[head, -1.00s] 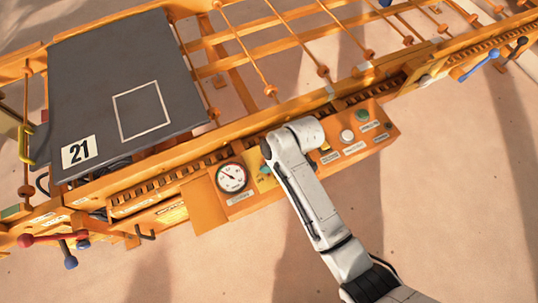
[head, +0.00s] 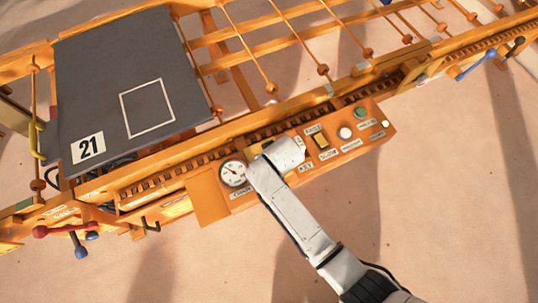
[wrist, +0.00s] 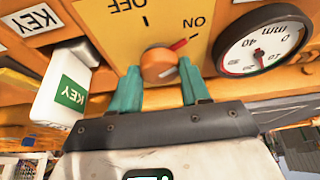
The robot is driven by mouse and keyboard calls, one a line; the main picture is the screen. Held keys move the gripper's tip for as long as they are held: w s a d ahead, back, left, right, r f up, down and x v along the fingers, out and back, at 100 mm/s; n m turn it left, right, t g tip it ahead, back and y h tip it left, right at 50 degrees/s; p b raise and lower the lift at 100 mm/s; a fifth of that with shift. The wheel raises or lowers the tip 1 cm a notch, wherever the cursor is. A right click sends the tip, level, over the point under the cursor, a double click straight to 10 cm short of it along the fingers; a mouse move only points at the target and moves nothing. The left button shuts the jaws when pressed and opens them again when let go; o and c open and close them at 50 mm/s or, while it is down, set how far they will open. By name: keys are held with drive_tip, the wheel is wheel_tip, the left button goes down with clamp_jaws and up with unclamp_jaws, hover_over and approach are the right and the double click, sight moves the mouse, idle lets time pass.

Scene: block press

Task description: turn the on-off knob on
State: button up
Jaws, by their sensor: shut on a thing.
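The on-off knob (wrist: 158,65) is a round orange knob on a yellow plate (wrist: 110,45) in the wrist view. A red mark at its upper right edge points toward the printed ON label (wrist: 195,27); the OFF label (wrist: 127,5) is at the upper left. My gripper (wrist: 162,78) has one teal finger on either side of the knob and is shut on it. In the head view my white wrist (head: 284,153) covers the knob and the fingers.
A round gauge (head: 233,173) sits left of my wrist. A white block with a green KEY label (wrist: 68,88) is beside the left finger. A dark plate marked 21 (head: 90,85) is at upper left.

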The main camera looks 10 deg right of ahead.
drive_tip(key=shift+m, duration=0.4)
drive_tip(key=o, duration=1)
drive_tip(key=shift+r, duration=0.1)
drive_tip(key=p+v, duration=0.1)
drive_tip(key=v, duration=0.9)
drive_tip(key=shift+s+a+r, duration=0.1)
drive_tip(key=shift+s+r, duration=0.05)
drive_tip(key=shift+r, duration=0.15)
